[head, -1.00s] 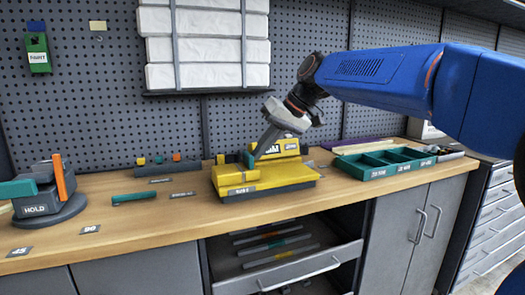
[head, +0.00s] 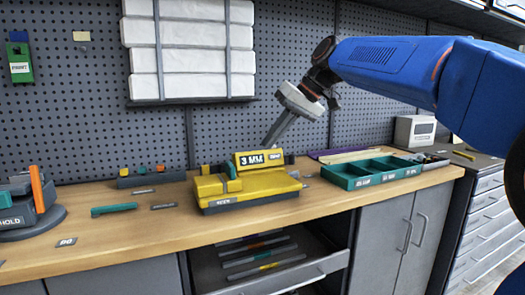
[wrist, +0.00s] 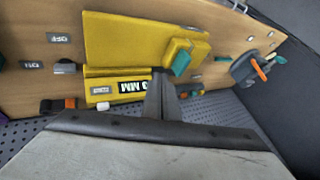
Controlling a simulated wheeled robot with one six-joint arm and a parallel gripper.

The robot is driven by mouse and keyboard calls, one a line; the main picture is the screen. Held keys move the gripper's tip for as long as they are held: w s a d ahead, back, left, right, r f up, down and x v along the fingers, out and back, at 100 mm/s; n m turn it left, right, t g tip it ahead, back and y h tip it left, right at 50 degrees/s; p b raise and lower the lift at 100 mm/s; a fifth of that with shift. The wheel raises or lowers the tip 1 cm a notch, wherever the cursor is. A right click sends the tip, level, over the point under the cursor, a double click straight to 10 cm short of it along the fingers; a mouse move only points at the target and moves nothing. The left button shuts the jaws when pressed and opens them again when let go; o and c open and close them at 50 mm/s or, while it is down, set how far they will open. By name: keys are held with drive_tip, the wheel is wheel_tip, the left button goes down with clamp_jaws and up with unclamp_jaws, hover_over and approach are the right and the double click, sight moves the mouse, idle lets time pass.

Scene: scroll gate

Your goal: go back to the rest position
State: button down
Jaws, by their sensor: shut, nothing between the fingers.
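My gripper (head: 272,140) is above and behind the right part of the yellow device (head: 250,190), which bears a "3 MM" label and a small teal piece (head: 231,170) on top. The gripper fingers are together and hold nothing. In the wrist view the shut fingers (wrist: 162,78) show in front of the yellow device (wrist: 130,40), with the teal piece (wrist: 181,63) beside them. The fingertips appear apart from the device in the head view.
A teal divided tray (head: 370,170) stands to the right on the wooden bench (head: 130,230). A grey HOLD fixture (head: 25,205) with an orange lever stands at the left. A drawer (head: 285,280) below is open. A perforated wall rises behind.

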drive_tip(key=s+d+f+m+h, duration=0.1)
drive_tip(key=s+d+f+h, duration=0.1)
drive_tip(key=s+d+f, duration=0.4)
drive_tip(key=s+d+f+m+t+h, duration=0.1)
drive_tip(key=s+d+f, duration=0.6)
drive_tip(key=s+f, duration=0.8)
drive_tip(key=s+d+f+m+t+h, duration=0.1)
drive_tip(key=s+d+f+m+h, duration=0.1)
drive_tip(key=s+d+f+h, duration=0.2)
drive_tip(key=s+d+f, duration=0.3)
drive_tip(key=s+f, duration=0.3)
drive_tip(key=f, duration=0.2)
drive_tip(key=shift+s+d+m, duration=0.25)
drive_tip(key=shift+s+m, duration=0.05)
drive_tip(key=shift+m, duration=0.1)
